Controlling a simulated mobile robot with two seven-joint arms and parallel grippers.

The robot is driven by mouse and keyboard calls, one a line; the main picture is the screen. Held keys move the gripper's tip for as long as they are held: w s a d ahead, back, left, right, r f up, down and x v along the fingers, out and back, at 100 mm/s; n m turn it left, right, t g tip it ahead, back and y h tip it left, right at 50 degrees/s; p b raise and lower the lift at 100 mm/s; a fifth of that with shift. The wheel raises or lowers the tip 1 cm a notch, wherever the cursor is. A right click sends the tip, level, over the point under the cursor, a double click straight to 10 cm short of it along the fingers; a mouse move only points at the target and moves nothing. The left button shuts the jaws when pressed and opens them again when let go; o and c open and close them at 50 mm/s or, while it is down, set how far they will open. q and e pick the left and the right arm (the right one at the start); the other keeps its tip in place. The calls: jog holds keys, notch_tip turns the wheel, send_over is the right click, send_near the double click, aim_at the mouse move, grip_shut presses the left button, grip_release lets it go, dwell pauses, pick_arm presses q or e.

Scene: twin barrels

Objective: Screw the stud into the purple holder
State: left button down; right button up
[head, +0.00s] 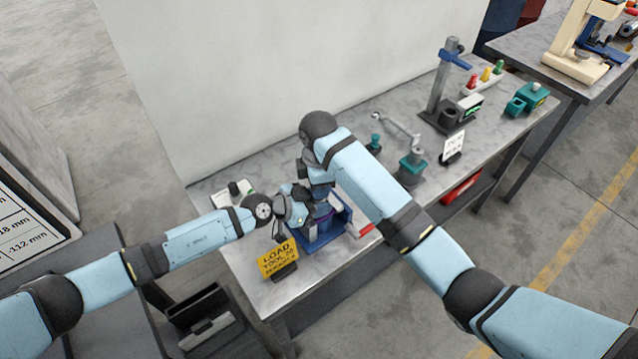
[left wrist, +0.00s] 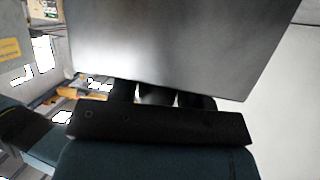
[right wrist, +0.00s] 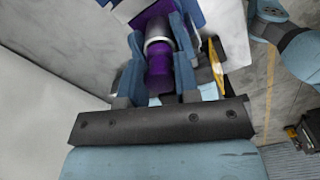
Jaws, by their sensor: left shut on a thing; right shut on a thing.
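In the head view my right gripper (head: 318,188) points down from above over a blue fixture (head: 330,236) on the bench. Purple (head: 322,210) shows in the fixture just below it. In the right wrist view my right gripper (right wrist: 160,62) has its blue fingers closed on either side of a purple cylindrical piece (right wrist: 159,72) with a grey collar (right wrist: 158,30). Where stud and purple holder meet I cannot tell. My left gripper (head: 300,207) reaches in from the left beside the fixture. In the left wrist view a large grey surface (left wrist: 180,50) hides its fingertips and what they hold.
A yellow sign (head: 277,260) stands at the front left, close to the left arm. A wrench (head: 398,125), a teal vise-like block (head: 411,167), a white sign (head: 452,147) and a grey stand (head: 440,90) occupy the right part of the bench. A wall runs behind.

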jog(key=o, duration=1)
jog(key=shift+r, duration=2.3)
jog(key=shift+o, duration=0.5)
notch_tip(320, 180, up, 6)
jog(key=d+n+y, duration=0.1)
jog(key=n, duration=0.2)
jog(key=shift+w+d+n+g+y, duration=0.25)
jog(key=shift+w+n+g+y, duration=0.05)
jog(key=shift+w, duration=0.15)
jog(key=f, duration=0.4)
jog(key=a+f, duration=0.1)
jog(key=f, duration=0.2)
jog(key=s+f, duration=0.1)
jog(key=f, duration=0.3)
jog(key=shift+a+f, duration=0.3)
jog(key=shift+f, duration=0.05)
